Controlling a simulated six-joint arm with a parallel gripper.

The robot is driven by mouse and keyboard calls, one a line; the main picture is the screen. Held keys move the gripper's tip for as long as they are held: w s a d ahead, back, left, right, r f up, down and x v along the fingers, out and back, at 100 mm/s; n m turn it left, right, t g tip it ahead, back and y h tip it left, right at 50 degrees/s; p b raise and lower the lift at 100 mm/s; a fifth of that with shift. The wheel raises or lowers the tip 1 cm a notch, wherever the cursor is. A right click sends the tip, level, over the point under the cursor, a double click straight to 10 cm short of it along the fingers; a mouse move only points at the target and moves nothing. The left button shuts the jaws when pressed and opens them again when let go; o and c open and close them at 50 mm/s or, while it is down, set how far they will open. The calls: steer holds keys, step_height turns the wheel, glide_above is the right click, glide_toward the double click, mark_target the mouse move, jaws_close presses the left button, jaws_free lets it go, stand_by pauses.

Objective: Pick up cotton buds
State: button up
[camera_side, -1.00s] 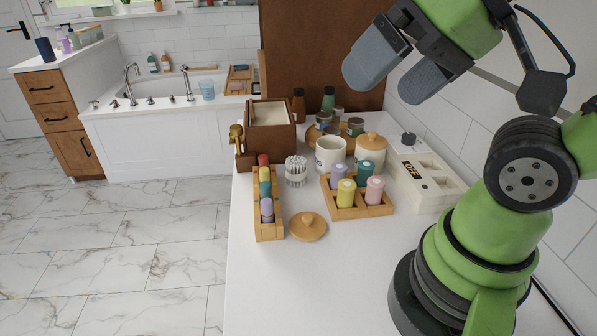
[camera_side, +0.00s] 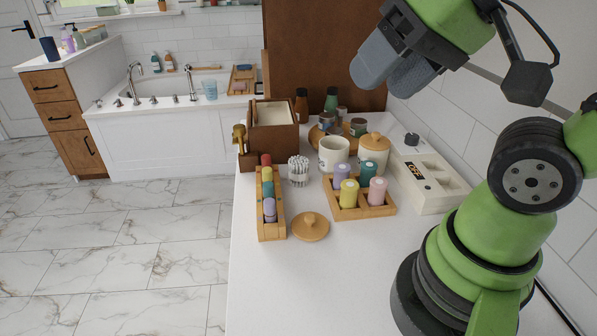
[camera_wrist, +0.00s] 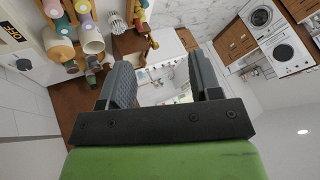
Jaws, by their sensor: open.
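The cotton buds (camera_side: 298,170) stand upright as a white bundle on the white counter, between the narrow wooden rack and the white cup. They also show at the top of the wrist view (camera_wrist: 116,20). My gripper (camera_side: 390,78) is open and empty, high above the back of the counter, up and to the right of the buds and well apart from them. In the wrist view my gripper (camera_wrist: 161,76) has a clear gap between its two grey fingers.
A narrow rack of coloured rolls (camera_side: 270,232) and a round wooden lid (camera_side: 310,227) lie near the buds. A wooden tray (camera_side: 366,214) holds coloured bottles. A brown box (camera_side: 284,140) stands behind. The front counter is clear.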

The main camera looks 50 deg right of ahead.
steer(key=w+d+f+m+g+h, duration=0.2)
steer(key=w+d, duration=0.1)
steer(key=w, duration=0.5)
steer(key=m+g+h, duration=0.2)
steer(key=m+g, duration=0.1)
steer(key=m, duration=0.1)
glide_toward(298, 161)
steer(key=shift+m, duration=0.3)
steer(key=x, duration=0.4)
steer(key=a+x, duration=0.1)
steer(key=x, duration=0.2)
steer(key=shift+s+f, duration=0.1)
steer(key=shift+s, duration=0.1)
steer(key=x, duration=0.2)
steer(key=d+x, duration=0.1)
steer(key=x, duration=0.2)
steer(key=shift+w+f, duration=0.2)
steer(key=c, duration=0.6)
